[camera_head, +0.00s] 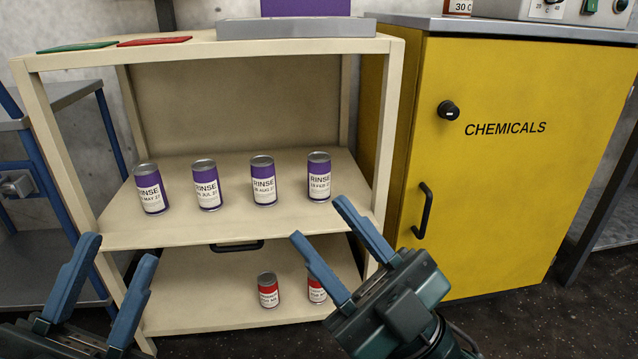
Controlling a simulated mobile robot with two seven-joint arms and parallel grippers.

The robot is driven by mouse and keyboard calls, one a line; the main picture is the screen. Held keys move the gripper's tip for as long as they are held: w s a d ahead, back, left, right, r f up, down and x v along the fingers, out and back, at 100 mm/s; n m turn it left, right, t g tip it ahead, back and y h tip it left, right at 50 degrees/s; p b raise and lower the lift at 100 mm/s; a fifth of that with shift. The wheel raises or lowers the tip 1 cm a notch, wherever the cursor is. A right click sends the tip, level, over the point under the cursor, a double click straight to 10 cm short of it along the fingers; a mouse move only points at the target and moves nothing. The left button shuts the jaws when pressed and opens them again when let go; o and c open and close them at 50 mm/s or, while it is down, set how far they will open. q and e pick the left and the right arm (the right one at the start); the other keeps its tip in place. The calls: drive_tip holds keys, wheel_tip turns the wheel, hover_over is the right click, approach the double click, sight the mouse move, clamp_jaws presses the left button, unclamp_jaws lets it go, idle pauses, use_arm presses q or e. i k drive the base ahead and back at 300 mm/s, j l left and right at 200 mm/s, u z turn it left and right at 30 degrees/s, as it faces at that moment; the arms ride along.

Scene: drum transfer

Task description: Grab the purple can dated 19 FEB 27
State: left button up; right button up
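Several purple cans stand upright in a row on the middle shelf, each with a white RINSE label. The rightmost purple can (319,177) has a label that appears to read 19 FEB 27. The others are a can reading MAY 27 (151,188), a can reading JUL (207,185) and a can reading AUG (263,181); their dates are small. My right gripper (318,219) is open and empty, in front of the shelf and below the rightmost can in the picture. My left gripper (118,250) is open and empty at the lower left, apart from the cans.
The cream shelf unit (215,237) has side posts and a top board above the cans. Red cans (268,291) stand on the lower shelf, one partly behind my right gripper. A yellow CHEMICALS cabinet (500,190) with a black handle stands close on the right.

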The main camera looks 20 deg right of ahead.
sight(318, 162)
drive_tip(key=l+u, duration=0.25)
drive_tip(key=l, duration=0.3)
drive_tip(key=k+j+z, duration=0.1)
drive_tip(key=j+z, duration=0.4)
drive_tip(key=j, duration=1.55)
